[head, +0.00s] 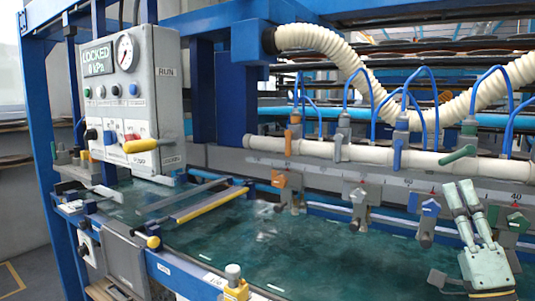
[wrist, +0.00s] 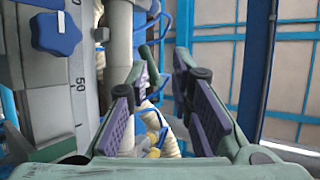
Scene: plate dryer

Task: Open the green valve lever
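The green valve lever (head: 457,155) sits on the white pipe at the right of the head view, slanting up to the right. In the wrist view, a dark green lever (wrist: 148,62) shows just beyond my left finger. My gripper (head: 458,187) is pale green with its fingers pointing up, and appears just below the lever in the head view. In the wrist view my gripper (wrist: 161,75) is open, with a clear gap between its purple-padded fingers and nothing held. I cannot tell whether a finger touches the lever.
An orange lever (head: 288,143) and a blue-grey lever (head: 397,152) stand along the white pipe (head: 345,151). Lower knobs are orange, white, blue and green (head: 516,222). Blue hoses arch above. A control box (head: 133,100) reading "LOCKED 0 kPa" stands left. Teal water (head: 260,240) lies below.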

